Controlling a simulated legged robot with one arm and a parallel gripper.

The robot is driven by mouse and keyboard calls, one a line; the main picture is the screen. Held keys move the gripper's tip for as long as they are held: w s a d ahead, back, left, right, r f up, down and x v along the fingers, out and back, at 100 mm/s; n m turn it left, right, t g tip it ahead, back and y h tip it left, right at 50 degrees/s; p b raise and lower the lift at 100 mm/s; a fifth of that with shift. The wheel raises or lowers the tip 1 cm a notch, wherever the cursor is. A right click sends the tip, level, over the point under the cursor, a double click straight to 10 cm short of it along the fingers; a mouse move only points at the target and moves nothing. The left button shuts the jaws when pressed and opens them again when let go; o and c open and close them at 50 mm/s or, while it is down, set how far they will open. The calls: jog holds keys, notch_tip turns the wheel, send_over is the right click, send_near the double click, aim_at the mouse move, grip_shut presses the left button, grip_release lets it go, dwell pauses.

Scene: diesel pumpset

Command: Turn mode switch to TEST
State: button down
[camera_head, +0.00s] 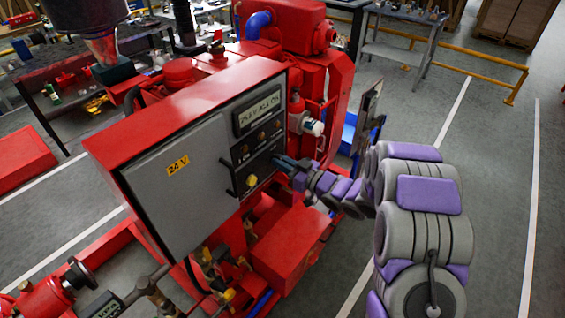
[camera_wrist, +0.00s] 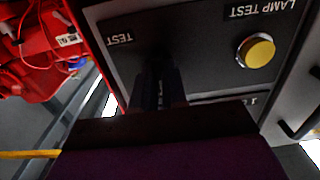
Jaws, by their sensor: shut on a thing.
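The red control box (camera_head: 120,143) has a dark panel with a display (camera_head: 258,110) and controls on its right side. My gripper (camera_head: 282,162) reaches this panel from the right. In the wrist view my gripper's two dark fingers (camera_wrist: 158,88) point at the panel, close together, just below the TEST label (camera_wrist: 119,40). They are shut on the mode switch, which is mostly hidden by the fingers and dark shadow. I cannot tell its exact angle.
A yellow button (camera_wrist: 256,50) sits beside the fingers under an upside-down LAMP TEST label (camera_wrist: 262,11); the button also shows in the head view (camera_head: 251,181). A black handle (camera_head: 229,177) is to its left. Red machinery (camera_head: 290,245) lies below the box.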

jog(key=shift+r+m+p, duration=0.2)
jog(key=shift+m+p, duration=0.2)
jog(key=shift+p, duration=0.5)
jog(key=m+p, duration=0.5)
jog(key=p, duration=0.1)
jog(key=m+p, duration=1.2)
jog(key=shift+w+d+f+p, duration=0.25)
jog(key=shift+f+p, duration=0.05)
jog(key=c, duration=1.2)
grip_release()
jog(key=shift+w+f, duration=0.2)
jog(key=shift+o, duration=0.2)
jog(key=shift+s+a+r, duration=0.1)
jog(key=shift+s, duration=0.1)
